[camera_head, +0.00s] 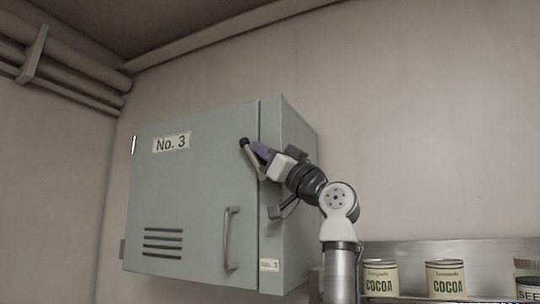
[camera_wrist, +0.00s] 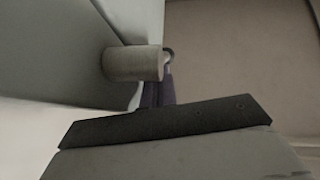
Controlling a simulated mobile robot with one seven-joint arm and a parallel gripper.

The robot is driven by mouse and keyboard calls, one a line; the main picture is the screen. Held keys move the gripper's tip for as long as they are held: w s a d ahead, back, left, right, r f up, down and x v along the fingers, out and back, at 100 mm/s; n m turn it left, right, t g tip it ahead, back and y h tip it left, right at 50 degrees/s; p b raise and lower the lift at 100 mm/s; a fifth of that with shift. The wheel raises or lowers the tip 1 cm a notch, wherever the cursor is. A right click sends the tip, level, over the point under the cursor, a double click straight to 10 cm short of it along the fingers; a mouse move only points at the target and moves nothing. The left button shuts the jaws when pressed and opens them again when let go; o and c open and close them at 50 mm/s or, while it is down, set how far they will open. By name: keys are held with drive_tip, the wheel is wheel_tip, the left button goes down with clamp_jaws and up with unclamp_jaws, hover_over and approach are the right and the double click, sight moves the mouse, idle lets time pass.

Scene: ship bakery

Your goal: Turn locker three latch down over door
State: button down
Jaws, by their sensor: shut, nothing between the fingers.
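The grey locker (camera_head: 190,210) hangs on the wall with a "No. 3" label, and its door (camera_head: 200,185) looks shut. The latch (camera_head: 253,160) is a short pale bar with a dark knob. It slants up and left from the frame strip, its knob over the door's right edge. My gripper (camera_head: 260,150) is shut and empty, its purple fingers beside the latch near the knob. Whether they touch it I cannot tell. In the wrist view the fingers (camera_wrist: 160,93) are partly hidden behind a pale cylinder (camera_wrist: 132,64), which seems to be part of the latch.
A curved door handle (camera_head: 231,238) stands out below the latch. Cocoa tins (camera_head: 380,279) stand on a metal shelf at the lower right. Pipes (camera_head: 70,70) run at the upper left. The wall right of the locker is clear.

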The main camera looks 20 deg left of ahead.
drive_tip(key=shift+s+a+r+h, duration=0.15)
drive_tip(key=shift+r+h, duration=0.2)
drive_tip(key=shift+h, duration=0.15)
drive_tip(key=shift+s+a+n+g+h+p, duration=0.15)
drive_tip(key=shift+s+n+g+h+p, duration=0.1)
drive_tip(key=shift+g+h, duration=0.2)
drive_tip(key=shift+s+a+n+g+h+p, duration=0.15)
drive_tip(key=shift+n+g+h+p, duration=0.15)
drive_tip(key=shift+h, duration=0.25)
drive_tip(key=shift+w+a+f+g+h, duration=0.25)
drive_tip(key=shift+a+g+h, duration=0.1)
drive_tip(key=shift+g+h, duration=0.15)
drive_tip(key=b+v, duration=0.4)
drive_tip(key=v, duration=0.9)
drive_tip(key=shift+s+d, duration=0.25)
drive_tip(key=shift+d, duration=0.1)
drive_tip(key=shift+f, duration=0.1)
